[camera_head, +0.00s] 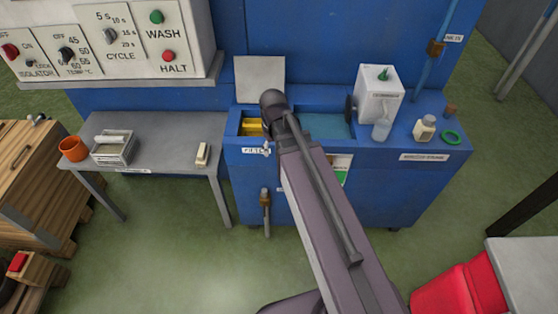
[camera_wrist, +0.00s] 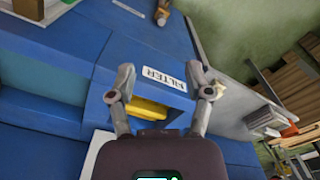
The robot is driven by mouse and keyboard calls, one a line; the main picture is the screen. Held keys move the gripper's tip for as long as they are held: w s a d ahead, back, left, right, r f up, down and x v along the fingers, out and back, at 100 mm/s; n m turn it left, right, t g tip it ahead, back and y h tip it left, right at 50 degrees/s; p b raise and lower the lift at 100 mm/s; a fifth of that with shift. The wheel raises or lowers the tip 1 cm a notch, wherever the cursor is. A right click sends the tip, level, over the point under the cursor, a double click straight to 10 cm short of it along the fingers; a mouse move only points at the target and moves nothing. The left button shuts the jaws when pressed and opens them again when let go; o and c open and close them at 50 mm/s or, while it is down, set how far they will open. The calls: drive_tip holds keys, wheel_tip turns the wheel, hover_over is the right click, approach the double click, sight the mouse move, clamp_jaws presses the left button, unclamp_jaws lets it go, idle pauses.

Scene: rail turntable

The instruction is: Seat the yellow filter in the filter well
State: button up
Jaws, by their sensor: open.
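The yellow filter (camera_head: 252,127) lies inside the filter well (camera_head: 233,124), a square opening in the blue machine top with a FILTER label on its front. In the wrist view, the filter (camera_wrist: 149,109) shows as a yellow piece within the well (camera_wrist: 181,101), partly covered by my gripper. I cannot tell how deep it sits. My gripper (camera_wrist: 167,86) is open, its fingers apart on either side of the well and label, with nothing between the tips. In the head view, my arm hides the fingers and the right part of the well.
A grey plate (camera_head: 259,80) stands upright behind the well. A blue basin (camera_head: 325,125) is to its right, then a white box (camera_head: 379,91), a jar (camera_head: 424,128) and a green ring (camera_head: 453,136). A grey side table (camera_head: 172,140) stands left, with an orange pot (camera_head: 72,148).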

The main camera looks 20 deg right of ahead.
drive_tip(key=s+m, duration=0.1)
drive_tip(key=s, duration=0.1)
drive_tip(key=s+m, duration=0.1)
drive_tip(key=s, duration=0.2)
drive_tip(key=shift+s+m, duration=0.25)
drive_tip(key=shift+m, duration=0.15)
drive_tip(key=shift+r+p, duration=0.7)
drive_tip(key=shift+r, duration=0.05)
idle(0.7)
